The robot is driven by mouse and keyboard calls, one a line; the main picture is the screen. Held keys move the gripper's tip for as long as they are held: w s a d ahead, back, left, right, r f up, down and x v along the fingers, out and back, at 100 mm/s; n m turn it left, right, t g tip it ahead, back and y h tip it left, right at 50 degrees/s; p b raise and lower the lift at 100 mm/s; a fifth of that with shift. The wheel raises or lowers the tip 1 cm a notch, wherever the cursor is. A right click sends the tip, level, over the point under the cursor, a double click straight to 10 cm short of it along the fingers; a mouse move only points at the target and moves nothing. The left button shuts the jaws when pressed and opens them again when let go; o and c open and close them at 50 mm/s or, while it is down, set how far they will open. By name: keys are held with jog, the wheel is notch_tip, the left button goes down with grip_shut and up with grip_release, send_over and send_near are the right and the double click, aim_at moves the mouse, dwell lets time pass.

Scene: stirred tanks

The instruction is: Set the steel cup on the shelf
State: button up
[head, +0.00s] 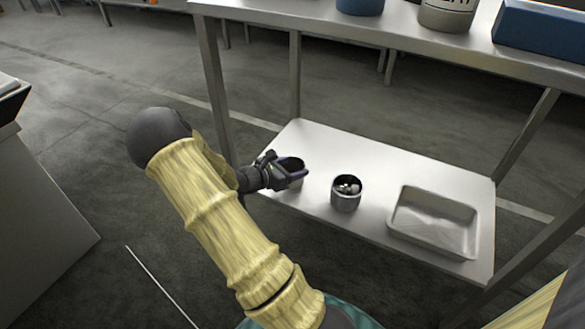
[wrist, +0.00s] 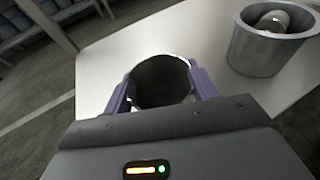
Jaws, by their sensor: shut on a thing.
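The steel cup (head: 291,162) is between the purple fingers of my gripper (head: 293,175), at the left part of the shelf (head: 320,148). My gripper is shut on it. In the wrist view the cup (wrist: 161,72) shows its round shiny rim and dark inside, which looks empty, with a finger of my gripper (wrist: 160,88) on each side. The cup looks upright. Its base is hidden, so I cannot tell whether it touches the shelf or is just above it.
A grey metal pot (head: 346,199) with small light things in it stands on the shelf to the right of the cup. A shallow metal tray (head: 398,238) lies further right. The table top (head: 420,42) is above the shelf, on legs (head: 213,90). The shelf's back is clear.

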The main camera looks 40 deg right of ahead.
jog(key=shift+f, duration=0.15)
jog(key=o, duration=1)
jog(key=shift+r, duration=0.25)
jog(key=shift+a+r+p, duration=0.15)
jog(key=shift+a+p, duration=0.15)
jog(key=shift+p, duration=0.05)
jog(key=p+v, duration=0.6)
jog(key=v, duration=0.5)
jog(key=shift+a+p, duration=0.2)
jog(key=shift+p, duration=0.2)
